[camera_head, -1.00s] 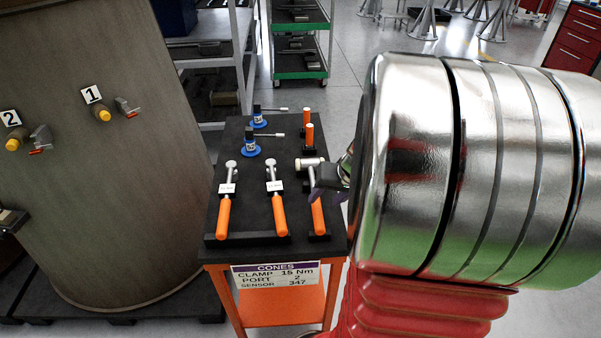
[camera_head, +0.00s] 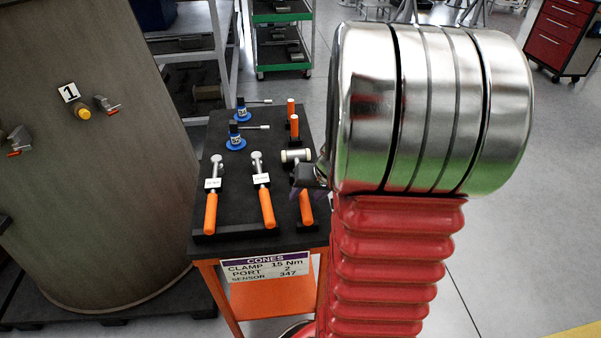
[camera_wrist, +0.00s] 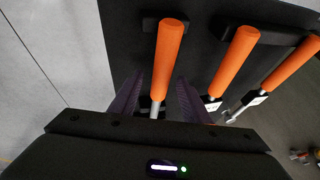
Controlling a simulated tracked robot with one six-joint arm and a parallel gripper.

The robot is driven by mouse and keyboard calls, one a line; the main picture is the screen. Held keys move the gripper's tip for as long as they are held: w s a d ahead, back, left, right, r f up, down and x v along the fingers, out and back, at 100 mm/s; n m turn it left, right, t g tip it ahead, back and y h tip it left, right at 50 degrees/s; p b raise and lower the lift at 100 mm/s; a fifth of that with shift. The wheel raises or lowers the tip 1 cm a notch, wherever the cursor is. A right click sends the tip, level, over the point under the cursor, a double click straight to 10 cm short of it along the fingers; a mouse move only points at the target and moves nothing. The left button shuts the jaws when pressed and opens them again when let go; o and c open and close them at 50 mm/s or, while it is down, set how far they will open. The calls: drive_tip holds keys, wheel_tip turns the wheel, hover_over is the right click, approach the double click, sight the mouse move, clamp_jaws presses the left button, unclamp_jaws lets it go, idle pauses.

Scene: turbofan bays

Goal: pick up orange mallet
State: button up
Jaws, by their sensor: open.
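The orange mallet has an orange handle (camera_head: 306,207) and a pale cylindrical head (camera_head: 297,156). It lies at the right side of the black top of the cart (camera_head: 225,150). My gripper (camera_head: 312,184) is beside the mallet, just below its head; my arm partly blocks the view. In the wrist view the orange handle (camera_wrist: 170,50) runs toward me, and its metal shaft lies between the two dark fingers of my gripper (camera_wrist: 160,98). The fingers are apart. I cannot tell whether they touch the shaft. The mallet's head is hidden in the wrist view.
Two similar orange-handled wrenches (camera_head: 211,211) (camera_head: 266,207) lie to the left of the mallet. A large grey cylinder (camera_head: 90,190) with valves stands left. Open floor (camera_head: 530,220) is at right.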

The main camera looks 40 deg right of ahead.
idle(0.4)
clamp_jaws()
idle(0.4)
